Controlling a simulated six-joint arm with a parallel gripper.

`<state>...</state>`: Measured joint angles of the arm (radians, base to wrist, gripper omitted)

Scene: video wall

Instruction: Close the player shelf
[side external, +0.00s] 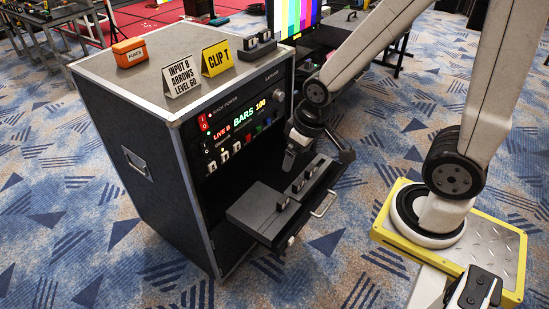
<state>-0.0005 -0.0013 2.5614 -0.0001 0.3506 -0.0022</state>
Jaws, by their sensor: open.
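The player shelf (274,232) is a dark sliding shelf low in the rack case (135,165). It sticks out from the case front toward the right, with a light bar handle (324,204) on its front edge. A flat dark grey player unit (255,211) lies on it, with small dark blocks (300,184) in a row beside or on it. My gripper (318,158) is open, pointing down above the rear right part of the shelf, near the case front. I cannot tell whether it touches anything, and its fingertips are partly lost against the dark shelf.
On the case top stand an orange fuses box (129,51), a white sign (181,77), a yellow "CLIP T" sign (217,58) and dark blocks (257,46). The case front has a lit panel (240,120). Carpet (330,265) in front of the shelf is clear.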

